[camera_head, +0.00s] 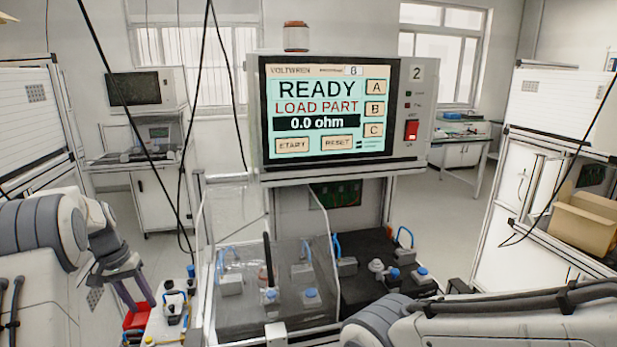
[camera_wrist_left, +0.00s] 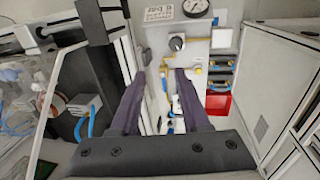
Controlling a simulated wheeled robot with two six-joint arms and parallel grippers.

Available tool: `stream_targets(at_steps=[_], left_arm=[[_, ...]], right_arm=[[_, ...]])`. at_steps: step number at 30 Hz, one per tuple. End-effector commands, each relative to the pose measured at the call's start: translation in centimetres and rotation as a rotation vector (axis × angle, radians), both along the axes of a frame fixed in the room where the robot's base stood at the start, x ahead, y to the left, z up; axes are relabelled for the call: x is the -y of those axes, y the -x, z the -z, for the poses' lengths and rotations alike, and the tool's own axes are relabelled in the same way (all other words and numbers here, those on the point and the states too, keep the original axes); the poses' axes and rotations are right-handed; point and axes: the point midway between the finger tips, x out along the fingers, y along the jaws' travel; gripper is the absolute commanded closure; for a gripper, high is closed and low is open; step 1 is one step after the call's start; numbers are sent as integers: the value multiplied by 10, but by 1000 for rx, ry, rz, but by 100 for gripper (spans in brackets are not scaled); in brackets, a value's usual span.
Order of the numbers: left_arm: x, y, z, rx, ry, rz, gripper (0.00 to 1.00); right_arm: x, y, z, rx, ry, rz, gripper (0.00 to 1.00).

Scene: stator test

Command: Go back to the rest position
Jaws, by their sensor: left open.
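My left gripper (camera_head: 138,300) hangs at the lower left in the head view, its dark purple fingers pointing down beside a red bin. In the left wrist view the two fingers of this gripper (camera_wrist_left: 157,92) stand apart with nothing held between them. My right arm comes in at the bottom right of the head view, but its gripper is not visible. The test station's screen (camera_head: 317,108) reads READY, LOAD PART and 0.0 ohm.
A clear guard (camera_head: 320,225) stands over the dark fixture bed (camera_head: 365,293). The red bin (camera_head: 137,318) and a small white fixture panel (camera_head: 168,325) lie near my left gripper. A gauge (camera_wrist_left: 196,7) shows in the wrist view. A cardboard box (camera_head: 583,225) sits on the right.

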Motion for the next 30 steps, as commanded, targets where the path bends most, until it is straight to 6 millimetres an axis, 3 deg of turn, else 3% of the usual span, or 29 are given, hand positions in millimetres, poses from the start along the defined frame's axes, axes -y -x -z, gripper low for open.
stream_targets(at_steps=[8,17,24,30], left_arm=[[29,10,-5,7,-36,11,54],[92,39,-12,35,-103,50,54],[162,99,-15,107,-173,113,54],[199,152,-10,165,-199,162,54]], right_arm=[[0,0,0,0,0,0,60],[0,0,1,-1,1,0,60],[0,0,1,-1,1,0,60],[0,0,1,-1,1,0,60]])
